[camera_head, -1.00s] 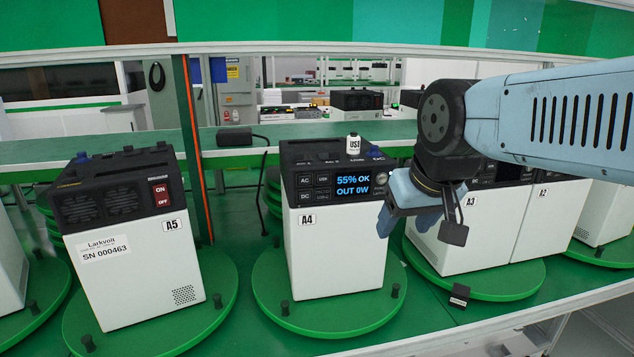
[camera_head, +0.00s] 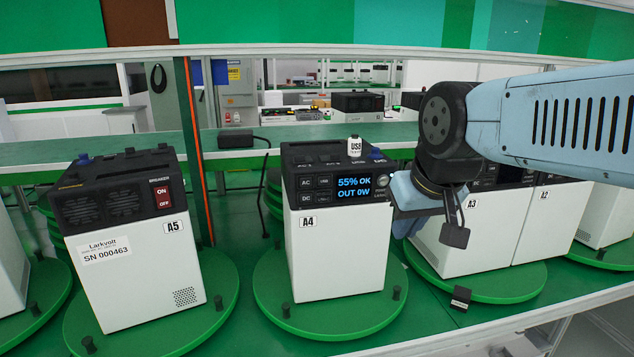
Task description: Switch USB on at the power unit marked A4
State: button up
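The power unit marked A4 (camera_head: 336,255) stands upright on a green turntable, its black front panel facing me. Its display (camera_head: 355,187) reads "55% OK" and "OUT 0W". Left of the display are small buttons: AC, DC and, in the upper row, a USB button (camera_head: 323,181). My gripper (camera_head: 408,222) is just right of A4's front, close to the panel's right edge.
Unit A5 (camera_head: 138,270) stands on its turntable (camera_head: 220,290) at the left, with a red breaker switch. Units A3 (camera_head: 455,245) and A2 (camera_head: 540,225) stand behind my arm at the right. A small black block (camera_head: 460,297) sits at the right turntable's front edge. A post rises between A5 and A4.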

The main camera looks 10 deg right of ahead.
aim_at(324, 180)
jog(key=k, duration=1.7)
jog(key=u, duration=0.55)
jog(key=i, duration=1)
